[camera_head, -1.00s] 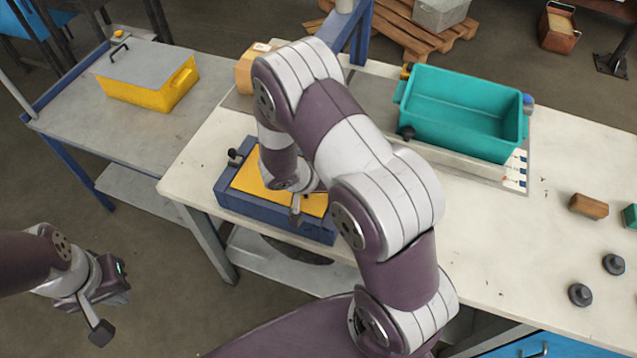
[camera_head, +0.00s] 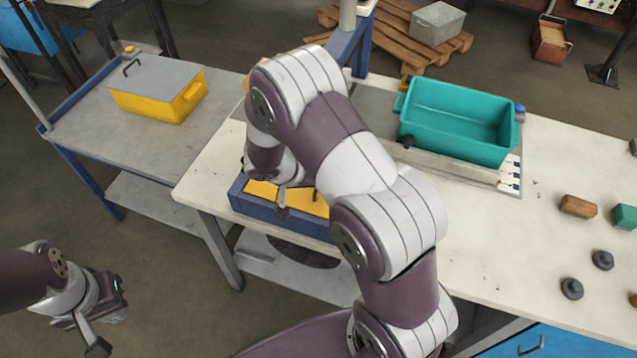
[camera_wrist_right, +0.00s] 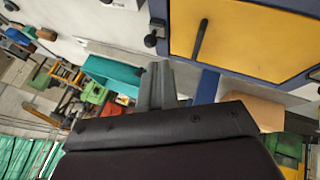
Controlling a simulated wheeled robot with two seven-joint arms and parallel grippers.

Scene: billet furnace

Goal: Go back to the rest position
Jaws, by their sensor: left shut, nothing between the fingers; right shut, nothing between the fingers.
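My right arm reaches over the white workbench (camera_head: 210,180). My right gripper (camera_head: 282,205) hangs over the blue box with a yellow top (camera_head: 245,202). In the right wrist view its grey fingers (camera_wrist_right: 155,85) are together with nothing between them, and the yellow top (camera_wrist_right: 240,40) shows beyond them. I cannot tell whether the fingers touch the box. My left gripper (camera_head: 98,346) is low at the lower left, away from the bench, shut and empty. My right arm hides part of the box and bench.
A teal bin (camera_head: 458,150) stands on the bench to the right of my right arm. A yellow box with grey lid (camera_head: 160,100) sits on the left trolley (camera_head: 95,125). A wooden block (camera_head: 577,206) and dark knobs (camera_head: 602,260) lie on the right. Floor around my left gripper is clear.

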